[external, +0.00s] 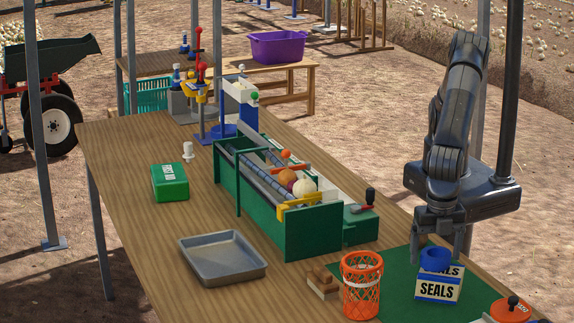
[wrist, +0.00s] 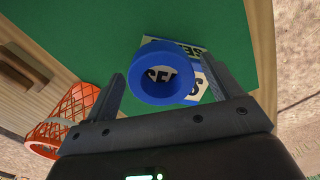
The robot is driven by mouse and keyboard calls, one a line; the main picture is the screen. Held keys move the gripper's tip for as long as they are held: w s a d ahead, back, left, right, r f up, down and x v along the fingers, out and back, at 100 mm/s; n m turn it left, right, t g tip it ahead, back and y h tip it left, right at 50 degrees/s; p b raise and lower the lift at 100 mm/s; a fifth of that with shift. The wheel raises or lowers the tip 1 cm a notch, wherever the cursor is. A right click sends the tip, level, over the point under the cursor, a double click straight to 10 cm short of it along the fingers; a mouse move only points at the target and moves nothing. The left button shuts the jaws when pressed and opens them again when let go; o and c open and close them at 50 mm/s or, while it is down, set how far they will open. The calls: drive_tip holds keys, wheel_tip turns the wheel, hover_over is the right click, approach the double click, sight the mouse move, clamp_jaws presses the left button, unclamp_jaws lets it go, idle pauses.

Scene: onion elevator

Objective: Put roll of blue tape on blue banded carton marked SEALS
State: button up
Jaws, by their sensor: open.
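The roll of blue tape (external: 436,260) appears to rest on top of the blue banded carton marked SEALS (external: 437,291). The carton stands upright on the green mat near the table's right edge. My gripper (external: 442,248) is open just over the carton, with its fingers pointing down. In the wrist view the roll (wrist: 146,81) lies between the two open fingers (wrist: 163,70), with a gap on each side. The carton (wrist: 201,88) shows beyond the roll and through its hole. The roll hides part of the carton top and its lettering.
An orange mesh basket (external: 361,285) and brown wooden blocks (external: 322,284) stand left of the carton. An orange lidded item (external: 512,308) is at the front right. A grey tray (external: 222,258), a green box (external: 170,182) and the green sorting machine (external: 313,232) stand farther left and back.

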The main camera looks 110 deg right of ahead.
sight(435, 252)
wheel_tip(435, 252, up, 12)
drive_tip(key=shift+r, duration=0.15)
idle(0.5)
drive_tip(key=w+d+r+m+t+y, duration=0.1)
drive_tip(key=d+r+m, duration=0.2)
drive_tip(key=d+r, duration=0.85)
drive_tip(key=w+d+r+m+t+y, duration=0.15)
drive_tip(key=d+m, duration=0.25)
drive_tip(key=d, duration=1.6)
drive_tip(key=s+d+r+m+t, duration=0.1)
drive_tip(key=s+d+m, duration=0.1)
drive_tip(key=s+d, duration=0.4)
drive_tip(key=s+d+m+t, duration=0.15)
drive_tip(key=s+d, duration=0.25)
drive_tip(key=d, duration=0.5)
drive_tip(key=s+d+f+m+h, duration=0.2)
drive_tip(key=s+d+f+m, duration=0.2)
drive_tip(key=s+d, duration=0.3)
drive_tip(key=s, duration=0.3)
drive_tip(key=shift+s+d+f+t, duration=0.2)
drive_tip(key=shift+s+f+t, duration=0.05)
drive_tip(key=shift+f+t, duration=0.05)
